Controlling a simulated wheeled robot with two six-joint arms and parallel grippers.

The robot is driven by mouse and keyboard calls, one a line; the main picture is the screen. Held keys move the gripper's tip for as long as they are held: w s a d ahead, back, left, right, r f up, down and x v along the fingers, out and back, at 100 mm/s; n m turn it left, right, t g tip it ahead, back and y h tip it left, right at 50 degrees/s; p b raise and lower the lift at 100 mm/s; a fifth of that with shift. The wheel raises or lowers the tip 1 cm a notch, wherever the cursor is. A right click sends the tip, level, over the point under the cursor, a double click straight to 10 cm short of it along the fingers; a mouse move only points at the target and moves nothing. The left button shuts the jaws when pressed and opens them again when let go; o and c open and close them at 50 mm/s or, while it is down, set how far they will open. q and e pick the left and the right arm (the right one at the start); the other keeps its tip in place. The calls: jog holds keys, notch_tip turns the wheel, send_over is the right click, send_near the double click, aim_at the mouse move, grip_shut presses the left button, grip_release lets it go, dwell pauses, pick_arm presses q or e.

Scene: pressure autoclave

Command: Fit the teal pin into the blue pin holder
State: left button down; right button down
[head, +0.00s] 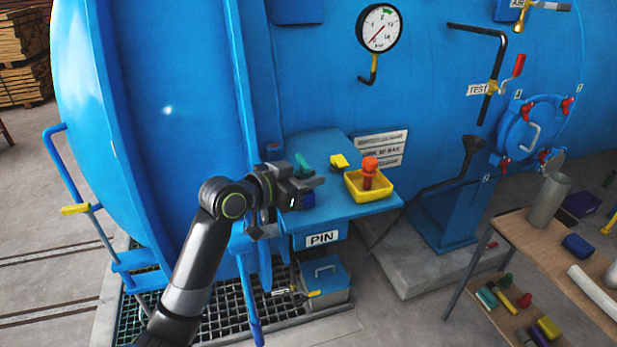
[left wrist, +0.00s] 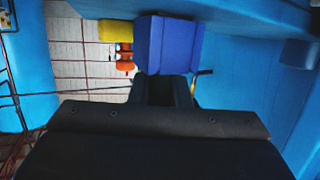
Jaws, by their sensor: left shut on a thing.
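The teal pin (head: 303,163) shows in the head view as a short green-teal piece sticking up at my left gripper (head: 312,184). In the left wrist view the holder (left wrist: 168,45) is large, straight ahead of the fingers (left wrist: 165,90). The pin's lower end is hidden, and I cannot tell whether it touches the holder. My right gripper is not in view.
A yellow tray (head: 368,189) with an orange-red piece (head: 370,168) stands on the shelf (head: 345,210) right of the holder. A yellow block (head: 339,161) lies behind. The blue vessel wall (head: 320,80) rises close behind the shelf. A wooden table (head: 540,250) stands at right.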

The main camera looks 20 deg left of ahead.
pick_arm(q)
jog(key=shift+f+b, duration=0.3)
jog(key=shift+f, duration=0.2)
jog(key=c, duration=1.4)
grip_release()
jog(key=shift+o, duration=0.6)
jog(key=shift+s+a, duration=0.1)
jog(key=shift+s, duration=0.05)
jog(key=shift+s+a+r, duration=0.1)
jog(key=shift+s+a, duration=0.05)
jog(key=shift+s, duration=0.05)
jog(key=b+v, duration=0.2)
jog(key=v, duration=1.4)
jog(key=shift+s+a, duration=0.15)
jog(key=shift+s, duration=0.05)
jog(key=shift+r, duration=0.1)
